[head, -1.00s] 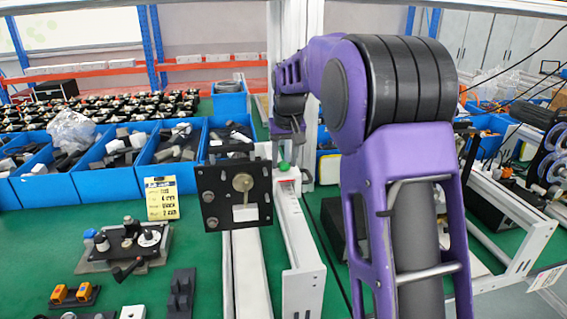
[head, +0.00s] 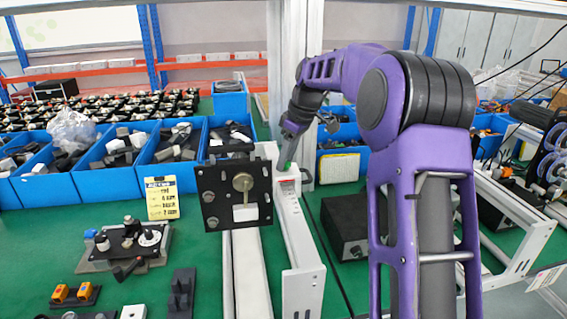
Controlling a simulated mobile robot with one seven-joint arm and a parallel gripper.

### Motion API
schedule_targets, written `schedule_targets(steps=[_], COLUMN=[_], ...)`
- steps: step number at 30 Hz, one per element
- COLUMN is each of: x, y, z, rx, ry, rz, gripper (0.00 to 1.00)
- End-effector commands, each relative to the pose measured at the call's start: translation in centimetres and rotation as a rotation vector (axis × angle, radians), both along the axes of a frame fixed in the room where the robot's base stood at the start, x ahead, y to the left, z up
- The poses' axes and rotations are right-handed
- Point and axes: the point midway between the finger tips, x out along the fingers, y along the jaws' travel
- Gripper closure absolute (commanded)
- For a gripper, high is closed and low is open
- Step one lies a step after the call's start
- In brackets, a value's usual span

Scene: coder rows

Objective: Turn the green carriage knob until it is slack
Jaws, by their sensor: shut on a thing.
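The green carriage knob (head: 285,165) sits on top of the white carriage on the rail, behind the black plate. Only a small green part of it shows, because the fingers cover the rest. My gripper (head: 287,154) has come down from above, tilted a little, and is shut on the knob. The fingertips are small in the head view, so the exact grip is hard to see.
The black plate (head: 234,195) with round fittings stands just left and in front of the knob. White rails (head: 300,235) run toward the camera. Blue bins (head: 100,170) of parts stand at left. A dark box (head: 345,225) sits right of the rails.

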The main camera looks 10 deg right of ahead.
Motion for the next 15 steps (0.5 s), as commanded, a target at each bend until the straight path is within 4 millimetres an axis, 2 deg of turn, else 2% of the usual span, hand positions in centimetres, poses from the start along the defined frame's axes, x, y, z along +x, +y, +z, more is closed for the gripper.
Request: schedule_targets(steps=[11, 15], x=[0.08, 0.26], y=[0.02, -0.08], z=[0.07, 0.02], rx=[0.0, 0.001], ry=[-0.003, -0.002], rz=[0.039, 0.189], gripper=[1.0, 1.0])
